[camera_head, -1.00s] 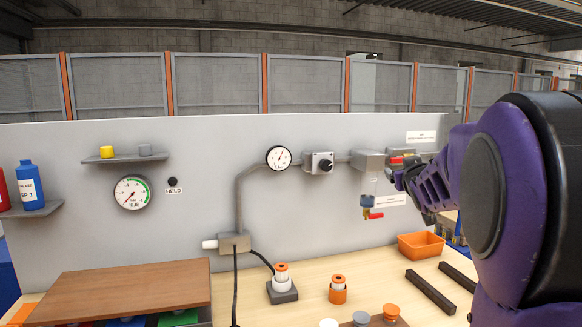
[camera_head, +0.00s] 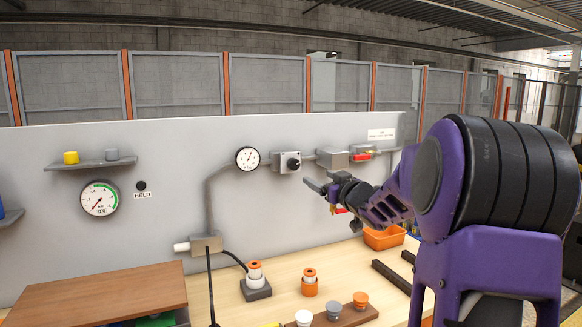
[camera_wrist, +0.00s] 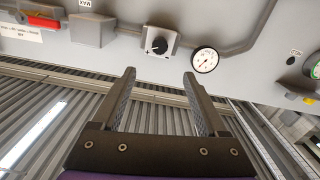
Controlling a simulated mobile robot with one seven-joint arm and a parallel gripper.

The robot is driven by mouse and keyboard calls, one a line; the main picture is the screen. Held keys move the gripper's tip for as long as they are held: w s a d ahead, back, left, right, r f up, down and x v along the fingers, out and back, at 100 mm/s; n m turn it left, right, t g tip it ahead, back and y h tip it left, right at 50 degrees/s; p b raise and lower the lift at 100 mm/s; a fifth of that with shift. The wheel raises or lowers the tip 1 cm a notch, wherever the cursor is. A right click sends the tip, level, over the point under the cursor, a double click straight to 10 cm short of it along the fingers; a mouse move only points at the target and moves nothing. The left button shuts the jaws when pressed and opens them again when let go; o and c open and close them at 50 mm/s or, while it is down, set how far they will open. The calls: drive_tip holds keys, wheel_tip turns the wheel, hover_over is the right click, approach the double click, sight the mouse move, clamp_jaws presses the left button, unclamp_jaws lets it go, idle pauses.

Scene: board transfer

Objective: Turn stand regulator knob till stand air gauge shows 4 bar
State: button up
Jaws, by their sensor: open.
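The black regulator knob (camera_head: 293,164) sits on a small grey box on the upright panel; it also shows in the wrist view (camera_wrist: 157,46). A small round white air gauge (camera_head: 248,158) is on the pipe just left of it, and right of it in the wrist view (camera_wrist: 205,60). Its needle and numbers are too small to read surely. My gripper (camera_head: 322,188) is open and empty, to the right of and lower than the knob in the head view. In the wrist view its fingers (camera_wrist: 159,73) are spread, apart from the knob, which appears beyond their tips.
A larger gauge (camera_head: 99,198) with a green band is at the left, beside a dark HELD lamp (camera_head: 141,186). A grey box (camera_head: 332,158) and red-handled valve (camera_head: 360,156) are right of the knob. An orange bin (camera_head: 384,237) and several small parts stand on the bench below.

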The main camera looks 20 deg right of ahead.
sight(295, 166)
drive_tip(key=w, duration=1.1)
drive_tip(key=w+p, duration=0.1)
drive_tip(key=w, duration=0.4)
drive_tip(key=shift+w+a, duration=0.15)
drive_tip(key=shift+a, duration=0.15)
drive_tip(key=shift+c, duration=0.3)
clamp_jaws()
